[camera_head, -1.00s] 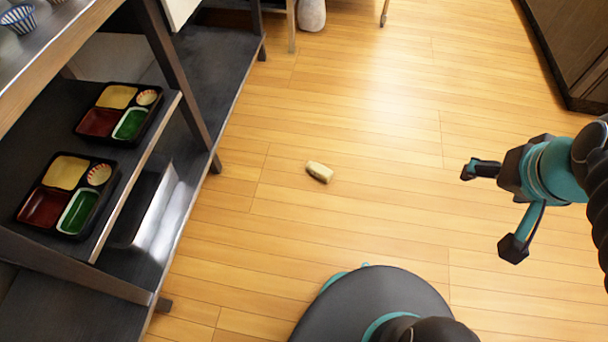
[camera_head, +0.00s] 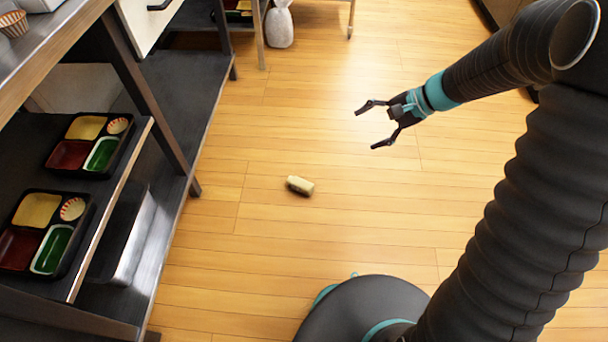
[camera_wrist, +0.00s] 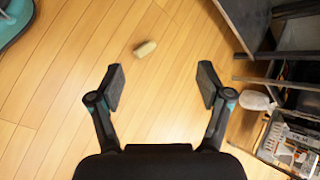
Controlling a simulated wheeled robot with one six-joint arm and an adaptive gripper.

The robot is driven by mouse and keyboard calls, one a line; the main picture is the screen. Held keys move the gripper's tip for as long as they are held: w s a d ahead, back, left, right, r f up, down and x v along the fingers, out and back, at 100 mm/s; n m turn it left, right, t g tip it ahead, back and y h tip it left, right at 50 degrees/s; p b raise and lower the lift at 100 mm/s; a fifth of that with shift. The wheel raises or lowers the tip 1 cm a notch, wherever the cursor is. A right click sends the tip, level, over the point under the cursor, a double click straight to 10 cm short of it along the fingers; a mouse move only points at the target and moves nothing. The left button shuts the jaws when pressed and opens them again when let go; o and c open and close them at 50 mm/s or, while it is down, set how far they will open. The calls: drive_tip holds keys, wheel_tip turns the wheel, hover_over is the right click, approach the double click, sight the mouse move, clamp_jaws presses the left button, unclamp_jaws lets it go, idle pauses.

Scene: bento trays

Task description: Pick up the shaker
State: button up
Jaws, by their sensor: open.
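The shaker (camera_head: 300,186) is a small pale yellow, roughly cylindrical piece lying on its side on the wooden floor, with a darker patch on its lower side in the head view. In the wrist view the shaker (camera_wrist: 145,49) lies beyond the fingertips, a little left of the middle between them. My gripper (camera_head: 366,126) is open and empty, up and to the right of the shaker in the head view and apart from it. Both fingers of my gripper (camera_wrist: 162,87) show spread wide in the wrist view. Nothing hides the shaker.
A dark shelf unit stands at the left with two bento trays (camera_head: 58,155) (camera_head: 14,273) on its shelf. A white sack (camera_head: 279,28) stands on the floor at the back. The floor around the shaker is clear.

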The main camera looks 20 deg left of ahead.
drive_tip(key=w+a+f+m+y, duration=0.1)
drive_tip(key=w+a+f+m, duration=0.15)
drive_tip(key=f, duration=0.35)
drive_tip(key=w+a+f+m+y, duration=0.1)
drive_tip(key=w+a+f, duration=0.15)
drive_tip(key=f, duration=0.35)
drive_tip(key=m+t+y, duration=0.3)
drive_tip(key=m, duration=0.7)
approach(301, 185)
drive_tip(key=d, duration=0.2)
drive_tip(key=shift+w+d+b, duration=0.25)
drive_tip(key=shift+d+b, duration=0.05)
drive_tip(key=shift+d, duration=0.1)
drive_tip(key=shift+a+f, duration=0.25)
drive_tip(key=x, duration=1.3)
drive_tip(key=shift+w+f+b, duration=0.1)
drive_tip(key=shift+f+b, duration=0.05)
drive_tip(key=shift+b, duration=0.15)
drive_tip(key=c, duration=1.4)
